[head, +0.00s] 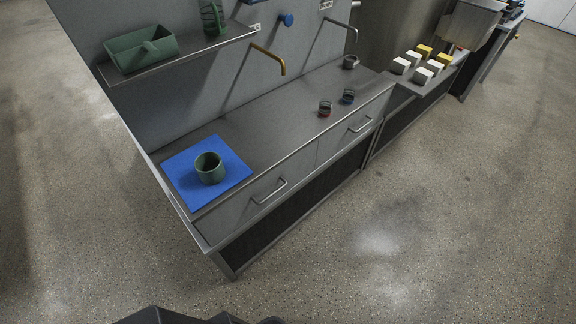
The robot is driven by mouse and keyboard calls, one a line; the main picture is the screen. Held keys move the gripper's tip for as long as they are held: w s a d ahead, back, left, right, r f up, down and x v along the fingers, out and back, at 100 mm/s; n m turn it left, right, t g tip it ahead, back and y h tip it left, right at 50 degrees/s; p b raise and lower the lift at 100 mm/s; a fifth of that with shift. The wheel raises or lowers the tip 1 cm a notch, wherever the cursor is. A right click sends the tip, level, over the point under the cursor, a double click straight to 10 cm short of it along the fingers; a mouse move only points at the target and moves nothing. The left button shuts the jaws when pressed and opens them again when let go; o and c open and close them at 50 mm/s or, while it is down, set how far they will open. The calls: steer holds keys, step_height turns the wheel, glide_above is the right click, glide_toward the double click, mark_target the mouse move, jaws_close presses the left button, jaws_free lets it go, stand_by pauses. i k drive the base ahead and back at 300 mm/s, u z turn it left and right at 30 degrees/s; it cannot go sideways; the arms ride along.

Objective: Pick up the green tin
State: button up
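A green tin (209,168), round and open at the top, stands upright on a blue mat (178,164) at the near left end of the steel counter. Its inside looks dark and I cannot tell whether it holds anything. My gripper is not clearly visible. Only dark parts of my own body show at the bottom edge, well apart from the tin.
A shelf (185,55) above the counter (262,125) holds a green box (125,58). A yellow tap (270,57) reaches over the counter. Small jars (325,109) stand further right. White and yellow blocks (422,76) lie beyond. The floor in front is clear.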

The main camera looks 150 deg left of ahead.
mark_target(210, 167)
steer(key=z, duration=2.55)
steer(key=k, duration=1.8)
steer(key=z, duration=2.05)
